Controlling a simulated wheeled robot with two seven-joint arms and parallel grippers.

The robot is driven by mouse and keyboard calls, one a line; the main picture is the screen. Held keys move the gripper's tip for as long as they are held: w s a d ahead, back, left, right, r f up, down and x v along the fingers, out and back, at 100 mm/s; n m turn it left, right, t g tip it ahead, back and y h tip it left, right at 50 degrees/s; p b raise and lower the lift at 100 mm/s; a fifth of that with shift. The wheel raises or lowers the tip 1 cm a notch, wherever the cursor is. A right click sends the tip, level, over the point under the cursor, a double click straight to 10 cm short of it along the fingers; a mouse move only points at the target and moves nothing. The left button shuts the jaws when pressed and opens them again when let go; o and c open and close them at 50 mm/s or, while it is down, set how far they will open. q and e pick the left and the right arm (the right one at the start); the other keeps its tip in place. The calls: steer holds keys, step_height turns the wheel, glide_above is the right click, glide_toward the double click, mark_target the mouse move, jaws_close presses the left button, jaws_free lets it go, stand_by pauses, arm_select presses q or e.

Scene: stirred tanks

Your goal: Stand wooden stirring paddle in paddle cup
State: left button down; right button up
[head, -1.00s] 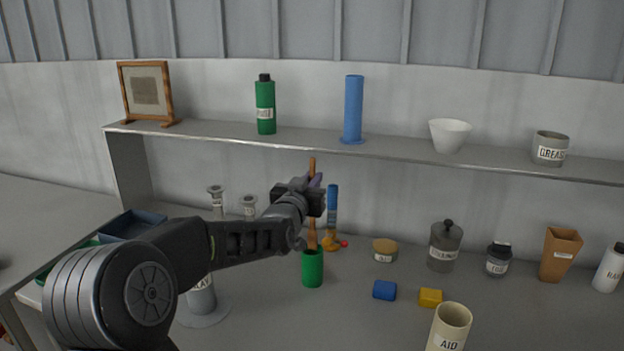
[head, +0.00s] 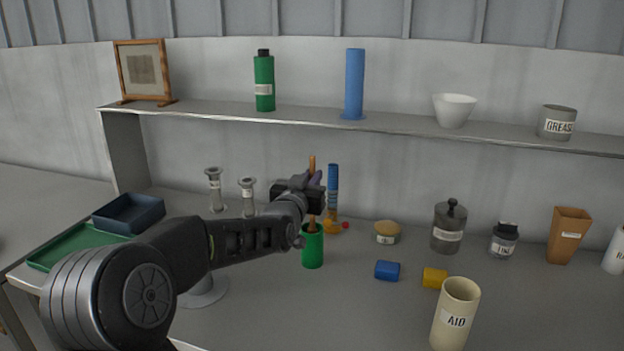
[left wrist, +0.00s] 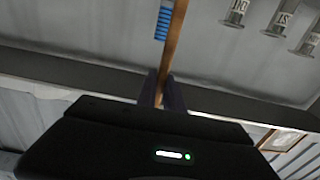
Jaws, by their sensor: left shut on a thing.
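The wooden stirring paddle (head: 311,224) is upright, with its handle top showing above my left gripper (head: 315,184). My left gripper is shut on the paddle's shaft; in the left wrist view the paddle (left wrist: 178,30) runs between the two fingers (left wrist: 162,88). The green paddle cup (head: 313,250) stands on the bench directly under the gripper. The paddle's lower end is at the cup mouth and its tip is hidden by the cup wall, so it appears to be inside. My right gripper is not in view.
A blue-banded cylinder (head: 333,180) stands close behind the gripper. A shelf (head: 220,118) spans the back. Blue (head: 128,214) and green trays (head: 75,248) lie left.

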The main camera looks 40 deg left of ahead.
arm_select(q)
steer(key=c, duration=1.4)
jaws_free()
steer(key=b+v, duration=0.2)
steer(key=v, duration=0.5)
steer(key=shift+s+d, duration=0.15)
steer(key=shift+s, duration=0.25)
